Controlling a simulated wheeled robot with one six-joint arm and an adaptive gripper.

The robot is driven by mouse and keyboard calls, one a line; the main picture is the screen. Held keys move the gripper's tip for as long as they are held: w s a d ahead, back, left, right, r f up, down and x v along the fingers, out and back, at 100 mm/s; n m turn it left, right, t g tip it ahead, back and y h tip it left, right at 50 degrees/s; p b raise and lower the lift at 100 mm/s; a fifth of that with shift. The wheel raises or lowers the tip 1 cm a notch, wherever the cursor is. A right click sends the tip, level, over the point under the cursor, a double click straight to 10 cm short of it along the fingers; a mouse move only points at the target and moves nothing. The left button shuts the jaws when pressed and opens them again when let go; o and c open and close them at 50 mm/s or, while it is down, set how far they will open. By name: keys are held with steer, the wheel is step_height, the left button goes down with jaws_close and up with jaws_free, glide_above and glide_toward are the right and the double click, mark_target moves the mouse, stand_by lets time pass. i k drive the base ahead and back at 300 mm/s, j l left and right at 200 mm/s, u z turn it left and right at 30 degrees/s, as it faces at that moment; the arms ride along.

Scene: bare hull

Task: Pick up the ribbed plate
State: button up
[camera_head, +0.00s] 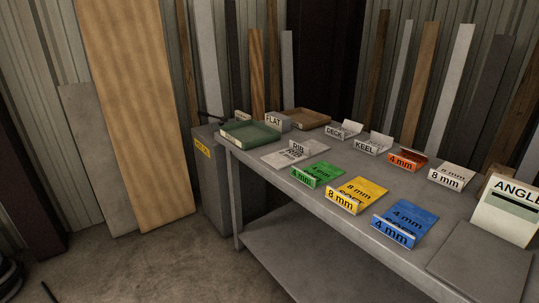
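A light grey plate (284,158) marked "RIB" lies on the left part of the grey workbench (350,168). It is the only piece whose marking reads as rib, but ribs on its surface are too small to make out. It sits in front of a green tray (262,133) and behind a green "4 mm" piece (318,174). My gripper is not in view, so its state cannot be seen.
Yellow "8 mm" (363,190) and blue "4 mm" (410,215) pieces line the front edge. "DECK" (340,131), "KEEL" (372,145), orange (407,160) and white (451,176) pieces stand behind. An "ANGLE" sign (508,211) stands right.

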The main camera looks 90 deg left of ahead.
mark_target(296, 153)
steer(key=k+u, duration=0.2)
steer(key=u, duration=0.3)
steer(key=k+u, duration=0.2)
steer(key=u, duration=0.25)
steer(key=i+l+u, duration=0.1)
steer(key=u, duration=0.35)
steer(key=i+l+u, duration=0.15)
steer(key=u, duration=0.35)
steer(key=i+l+u, duration=0.15)
steer(key=u, duration=0.3)
steer(key=i+l+u, duration=0.1)
steer(key=l+u, duration=0.2)
steer(key=u, duration=0.15)
steer(key=i+j+z, duration=0.1)
steer(key=i+j, duration=0.2)
steer(key=i+j+z, duration=0.1)
steer(key=i+j, duration=0.2)
steer(key=j, duration=0.25)
steer(key=i+j+z, duration=0.15)
steer(key=i+j, duration=0.15)
steer(key=j, duration=0.15)
steer(key=i+j+z, duration=0.2)
steer(key=i+j, duration=0.65)
